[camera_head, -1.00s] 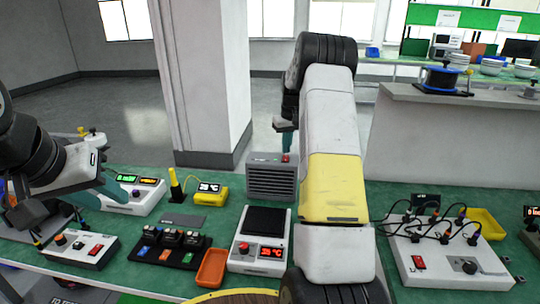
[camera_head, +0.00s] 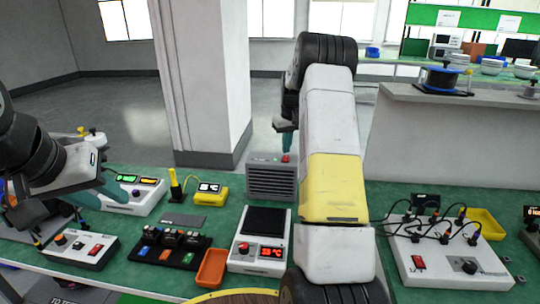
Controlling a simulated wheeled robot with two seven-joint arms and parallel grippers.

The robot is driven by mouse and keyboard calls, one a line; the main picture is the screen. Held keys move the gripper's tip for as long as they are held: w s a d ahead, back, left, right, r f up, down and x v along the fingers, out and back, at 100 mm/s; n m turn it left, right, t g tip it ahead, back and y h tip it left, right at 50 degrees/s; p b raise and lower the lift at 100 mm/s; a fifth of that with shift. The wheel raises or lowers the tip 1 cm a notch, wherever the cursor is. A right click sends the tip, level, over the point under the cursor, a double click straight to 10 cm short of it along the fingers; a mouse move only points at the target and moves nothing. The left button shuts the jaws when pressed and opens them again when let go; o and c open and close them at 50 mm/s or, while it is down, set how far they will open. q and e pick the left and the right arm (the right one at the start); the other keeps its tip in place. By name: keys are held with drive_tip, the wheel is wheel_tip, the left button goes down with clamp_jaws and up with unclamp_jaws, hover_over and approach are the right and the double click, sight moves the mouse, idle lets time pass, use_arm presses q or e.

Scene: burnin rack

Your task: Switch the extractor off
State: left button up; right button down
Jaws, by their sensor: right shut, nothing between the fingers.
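The grey extractor (camera_head: 271,181) with a slatted front stands at the back of the green bench, beside my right arm. A small red switch (camera_head: 286,158) sits on its top. Which way the switch is set is too small to tell. My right gripper (camera_head: 286,149) is shut and empty, with its teal fingers pointing down just above the switch. I cannot tell whether they touch it. My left gripper (camera_head: 112,190) is at the left of the bench, beside a white instrument, well apart from the extractor; its jaw opening is unclear.
A white unit with a red display (camera_head: 260,246) stands in front of the extractor. A yellow meter (camera_head: 209,191) and an orange tray (camera_head: 212,268) are to its left. A white box with black cables (camera_head: 452,262) lies at the right. A pillar (camera_head: 205,80) rises behind.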

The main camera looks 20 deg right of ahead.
sight(286, 156)
drive_tip(key=shift+f, duration=0.85)
idle(0.3)
drive_tip(key=shift+r, duration=3.55)
drive_tip(key=s+a+r+t, duration=0.2)
drive_tip(key=s+a+r, duration=0.9)
drive_tip(key=s+r, duration=0.4)
drive_tip(key=s+a+f+t+y, duration=0.1)
drive_tip(key=s+a, duration=0.3)
drive_tip(key=s, duration=0.7)
drive_tip(key=s+a+f+t+y, duration=0.1)
drive_tip(key=s+a, duration=0.4)
drive_tip(key=s, duration=0.7)
drive_tip(key=shift+f, duration=0.75)
drive_tip(key=shift+s+a, duration=0.1)
